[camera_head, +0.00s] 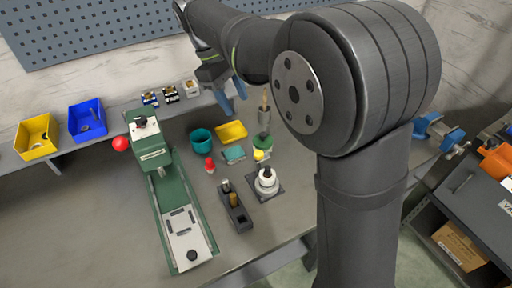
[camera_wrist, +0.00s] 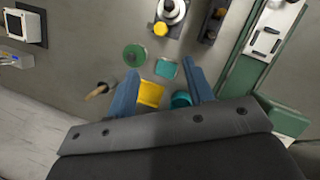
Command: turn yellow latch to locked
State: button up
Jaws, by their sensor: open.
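A small yellow knob-like part (camera_head: 258,155), which may be the yellow latch, sits beside a white round fixture (camera_head: 267,181) on a dark square plate. It also shows in the wrist view (camera_wrist: 160,29), near the top, touching or close to the white fixture (camera_wrist: 172,10). It is too small to tell which way the latch is turned. My gripper (camera_head: 235,100) is at the back of the bench, well behind the yellow part. In the wrist view my gripper (camera_wrist: 163,82) has its blue fingers spread wide, with nothing held between them.
A green disc (camera_wrist: 134,55), teal block (camera_wrist: 166,69), yellow tray (camera_wrist: 150,94) and teal cup (camera_wrist: 181,100) lie near my fingers. A green press (camera_head: 160,190), red knob (camera_head: 210,165) and dark two-slot block (camera_head: 236,208) stand nearby. Bare bench lies at front left.

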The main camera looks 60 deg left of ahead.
jog(key=n, duration=0.3)
send_near(259, 153)
jog(key=x, duration=0.8)
jog(key=shift+c, duration=0.5)
jog(key=shift+s, duration=0.1)
jog(key=c, duration=0.9)
jog(key=shift+a, duration=0.1)
